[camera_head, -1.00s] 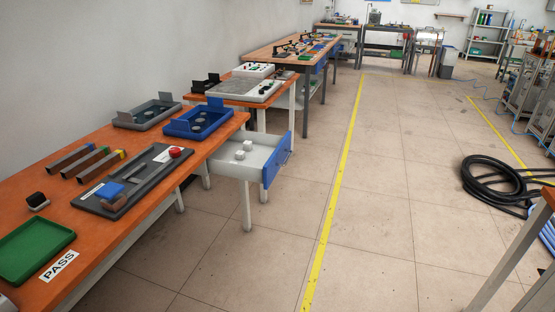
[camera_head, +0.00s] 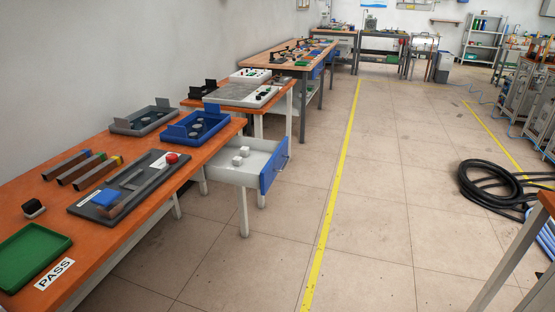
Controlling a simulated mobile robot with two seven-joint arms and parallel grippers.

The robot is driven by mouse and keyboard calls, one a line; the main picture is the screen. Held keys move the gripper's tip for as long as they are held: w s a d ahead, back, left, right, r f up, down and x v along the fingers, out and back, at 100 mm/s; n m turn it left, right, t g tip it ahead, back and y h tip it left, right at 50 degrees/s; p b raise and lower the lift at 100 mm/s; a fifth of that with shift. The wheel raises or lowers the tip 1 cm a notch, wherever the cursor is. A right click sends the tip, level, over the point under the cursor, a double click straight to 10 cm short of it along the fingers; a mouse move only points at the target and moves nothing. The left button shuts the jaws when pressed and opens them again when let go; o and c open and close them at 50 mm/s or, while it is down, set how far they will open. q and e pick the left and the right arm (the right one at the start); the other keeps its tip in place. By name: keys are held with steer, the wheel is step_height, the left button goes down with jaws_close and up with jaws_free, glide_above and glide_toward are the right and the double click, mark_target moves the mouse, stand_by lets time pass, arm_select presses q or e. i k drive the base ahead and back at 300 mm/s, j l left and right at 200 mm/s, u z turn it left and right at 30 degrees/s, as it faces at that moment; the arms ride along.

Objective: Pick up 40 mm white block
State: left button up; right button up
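Two small white blocks lie in the open drawer (camera_head: 222,172) with a blue front, below the right edge of the orange table. One white block (camera_head: 244,151) is a little farther back, and the other white block (camera_head: 237,160) is nearer and slightly left. They are close together, and I cannot tell from here which one is 40 mm. Neither gripper shows in the head view.
The orange table (camera_head: 150,215) holds a green tray (camera_head: 33,252), a grey fixture with a red button (camera_head: 172,158), a blue tray (camera_head: 195,127) and a grey tray (camera_head: 146,119). Black hose (camera_head: 480,185) lies on the right. The floor (camera_head: 385,210) between is clear.

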mark_target(244, 150)
steer(key=i+u, duration=0.1)
steer(key=u, duration=0.3)
steer(key=i+l+u, duration=0.1)
steer(key=u, duration=0.25)
steer(key=i+l+u, duration=0.1)
steer(key=u, duration=0.3)
steer(key=i+l+u, duration=0.3)
steer(key=l, duration=0.2)
steer(key=i+l+u, duration=0.15)
steer(key=l, duration=0.15)
steer(key=k, duration=0.05)
